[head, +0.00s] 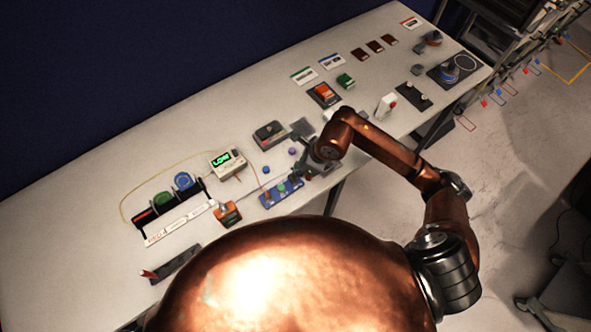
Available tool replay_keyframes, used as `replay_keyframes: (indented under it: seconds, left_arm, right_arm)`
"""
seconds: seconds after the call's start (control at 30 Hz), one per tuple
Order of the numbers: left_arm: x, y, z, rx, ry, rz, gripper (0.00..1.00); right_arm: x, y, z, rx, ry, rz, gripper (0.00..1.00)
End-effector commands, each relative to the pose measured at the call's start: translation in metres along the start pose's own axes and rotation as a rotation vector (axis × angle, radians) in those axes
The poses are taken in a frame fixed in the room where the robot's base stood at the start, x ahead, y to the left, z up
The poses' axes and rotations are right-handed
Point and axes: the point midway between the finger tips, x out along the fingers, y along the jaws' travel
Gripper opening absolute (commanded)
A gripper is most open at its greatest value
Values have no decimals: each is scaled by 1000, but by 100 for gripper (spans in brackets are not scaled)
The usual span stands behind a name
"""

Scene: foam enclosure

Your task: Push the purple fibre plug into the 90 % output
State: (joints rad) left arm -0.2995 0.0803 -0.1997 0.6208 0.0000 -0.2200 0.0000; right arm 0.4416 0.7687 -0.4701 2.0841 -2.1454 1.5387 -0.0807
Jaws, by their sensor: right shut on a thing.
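My right gripper (300,172) is low over the right end of a blue block (269,200) with small coloured fittings on top, which looks like the splitter with the outputs. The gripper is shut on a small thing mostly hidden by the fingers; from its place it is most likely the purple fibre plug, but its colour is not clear. I cannot tell whether it touches or sits in the 90 % output. Two small purple-blue round pieces lie on the table, one behind the block (265,169) and one behind the gripper (292,151). My left gripper is not in view.
A meter with a green display (226,162) stands behind left of the block. An orange-topped box (228,213) is at its left. A fibre spool rack (176,208) is farther left. A dark grey device (269,134) is behind. The table's front edge runs close below the block.

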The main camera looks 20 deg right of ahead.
Motion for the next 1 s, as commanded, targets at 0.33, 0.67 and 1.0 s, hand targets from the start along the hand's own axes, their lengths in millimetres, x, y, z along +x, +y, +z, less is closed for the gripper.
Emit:
replay_keyframes:
  seconds: [0.33,0.67,1.0]
  left_arm:
    - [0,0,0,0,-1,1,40]
    - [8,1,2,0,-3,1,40]
    - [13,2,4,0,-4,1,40]
  right_arm:
    - [0,0,0,-1,0,0,0]
    - [1,-1,-1,-56,2,23,0]
    - [0,1,0,-105,1,47,0]
